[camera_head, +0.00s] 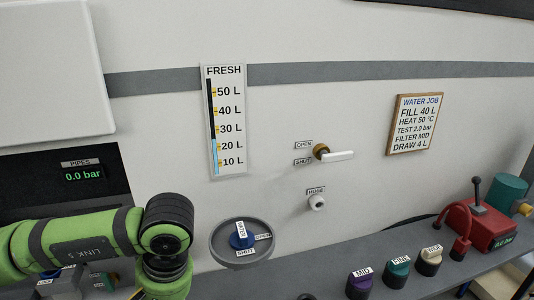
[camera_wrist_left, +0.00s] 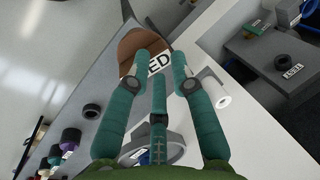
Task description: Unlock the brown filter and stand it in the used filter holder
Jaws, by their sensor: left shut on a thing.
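The brown filter (camera_wrist_left: 132,42) shows at the top of the left wrist view, with a white label whose visible letters read "ED". My left gripper (camera_wrist_left: 157,62) has its teal fingers closed around it, and they cover part of the filter and its label. In the head view only my left arm shows at the lower left; its gripper is out of that picture. I cannot tell from these frames whether the filter is free of its seat. The used filter holder cannot be identified with certainty. My right gripper is in neither view.
A round grey dish with a blue knob (camera_head: 241,240) is beside my left arm. Filters labelled MID (camera_head: 359,285) and FINE (camera_head: 398,271), a beige one (camera_head: 429,262) and a red pump (camera_head: 483,225) stand along the shelf. A dark ring (camera_wrist_left: 284,62) sits on a labelled dark block.

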